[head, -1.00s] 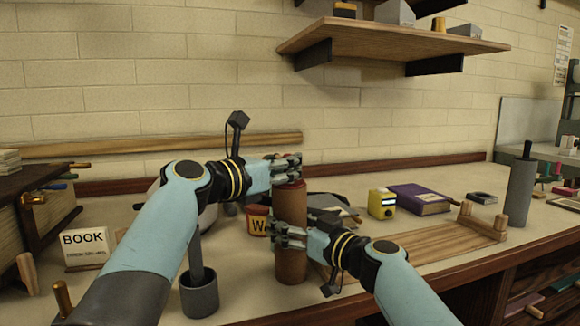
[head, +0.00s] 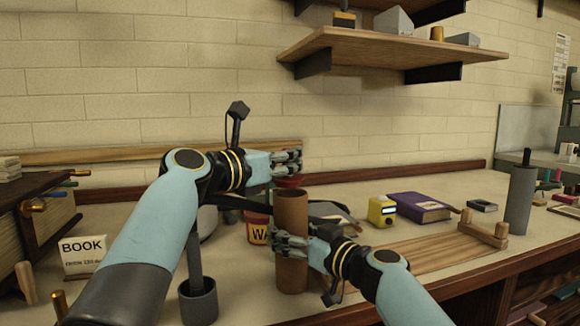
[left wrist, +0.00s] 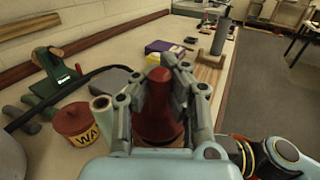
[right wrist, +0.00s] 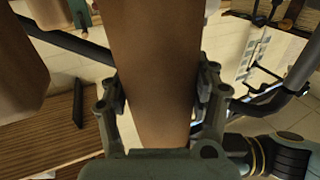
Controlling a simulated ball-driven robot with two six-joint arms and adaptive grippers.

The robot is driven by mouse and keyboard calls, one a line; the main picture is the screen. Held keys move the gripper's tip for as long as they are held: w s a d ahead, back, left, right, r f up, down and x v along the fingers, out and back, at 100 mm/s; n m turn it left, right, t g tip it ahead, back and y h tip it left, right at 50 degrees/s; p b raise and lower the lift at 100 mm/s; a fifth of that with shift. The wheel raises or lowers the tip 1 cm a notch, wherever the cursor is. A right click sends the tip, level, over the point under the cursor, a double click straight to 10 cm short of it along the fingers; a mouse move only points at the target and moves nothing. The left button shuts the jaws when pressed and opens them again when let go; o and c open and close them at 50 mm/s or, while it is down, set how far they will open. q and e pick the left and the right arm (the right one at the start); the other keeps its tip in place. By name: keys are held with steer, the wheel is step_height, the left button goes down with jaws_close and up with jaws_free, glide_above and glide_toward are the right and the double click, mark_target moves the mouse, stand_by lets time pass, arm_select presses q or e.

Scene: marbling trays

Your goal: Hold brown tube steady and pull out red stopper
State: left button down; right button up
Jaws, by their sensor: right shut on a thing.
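The brown tube (head: 291,212) stands upright on the bench, with its upper rim showing in the head view. My right gripper (head: 290,245) is shut around its middle; the right wrist view shows the tube (right wrist: 160,75) between both fingers (right wrist: 160,95). The red stopper (head: 290,181) is just above the tube's top, under my left gripper (head: 287,162). In the left wrist view the red stopper (left wrist: 160,105) stands between the fingers of my left gripper (left wrist: 160,85), which close on its sides. The stopper's lower end is partly hidden.
A red pot (head: 257,228) with a yellow label stands just left of the tube. A grey cup (head: 198,302) is at the front left. A yellow device (head: 382,210), purple book (head: 420,207) and wooden board (head: 430,248) lie to the right.

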arm_select(q)
steer(key=shift+r, duration=0.4)
arm_select(e)
steer(key=o, duration=1.4)
steer(key=shift+a, duration=0.1)
